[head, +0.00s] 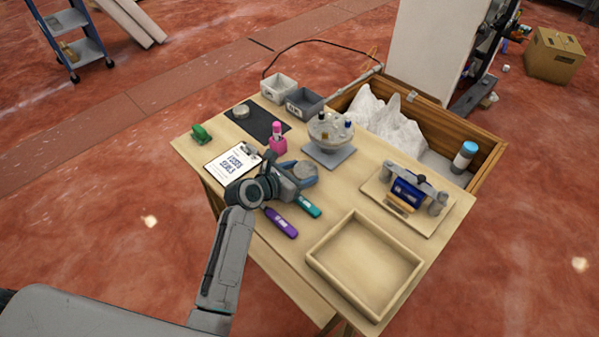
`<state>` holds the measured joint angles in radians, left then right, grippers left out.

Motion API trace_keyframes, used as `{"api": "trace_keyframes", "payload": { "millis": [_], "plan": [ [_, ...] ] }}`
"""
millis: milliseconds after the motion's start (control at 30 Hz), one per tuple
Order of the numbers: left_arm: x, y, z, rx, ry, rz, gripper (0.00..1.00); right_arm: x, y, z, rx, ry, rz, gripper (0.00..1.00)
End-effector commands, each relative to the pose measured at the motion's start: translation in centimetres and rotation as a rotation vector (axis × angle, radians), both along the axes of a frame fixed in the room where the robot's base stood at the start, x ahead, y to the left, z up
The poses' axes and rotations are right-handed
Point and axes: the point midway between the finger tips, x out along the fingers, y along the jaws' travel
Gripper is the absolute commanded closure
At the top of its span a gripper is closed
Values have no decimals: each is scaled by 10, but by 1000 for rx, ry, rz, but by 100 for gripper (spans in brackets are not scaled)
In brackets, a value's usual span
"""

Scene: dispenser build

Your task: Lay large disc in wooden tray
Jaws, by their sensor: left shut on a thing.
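My left gripper (296,175) is over the middle of the table, its jaws shut on a grey-blue rounded piece that looks like the large disc (304,171). The gripper hides part of this piece, and I cannot tell whether it touches the table. The wooden tray (338,287) is a shallow, square, pale box at the table's near right corner. It is empty and lies apart from the gripper, to its lower right. My right gripper is not in view.
Purple (281,222) and teal (308,206) markers lie between gripper and tray. A pink bottle (278,144), a round stand with small bottles (331,131) and a clipboard (233,164) are close by. A board (380,199) with a blue item lies behind the tray.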

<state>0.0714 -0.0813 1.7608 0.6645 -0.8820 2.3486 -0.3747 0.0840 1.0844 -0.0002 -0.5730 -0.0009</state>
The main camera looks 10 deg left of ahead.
Motion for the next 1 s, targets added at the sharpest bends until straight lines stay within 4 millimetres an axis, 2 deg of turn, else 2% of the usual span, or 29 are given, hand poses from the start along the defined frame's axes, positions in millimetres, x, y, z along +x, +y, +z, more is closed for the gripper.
{"api": "trace_keyframes", "payload": {
  "millis": [167,200,300,667,767,1000],
  "plan": [
    [0,0,-1,-2,-2,0,79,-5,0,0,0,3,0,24],
    [0,0,-2,-1,1,0,33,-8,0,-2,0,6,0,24],
    [0,0,-2,-1,1,0,17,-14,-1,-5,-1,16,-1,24],
    [-2,2,1,2,0,1,17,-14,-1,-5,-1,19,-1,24],
    [-13,10,6,2,1,2,17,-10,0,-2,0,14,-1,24],
    [-53,36,26,4,0,0,17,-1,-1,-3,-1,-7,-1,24]
  ]
}}
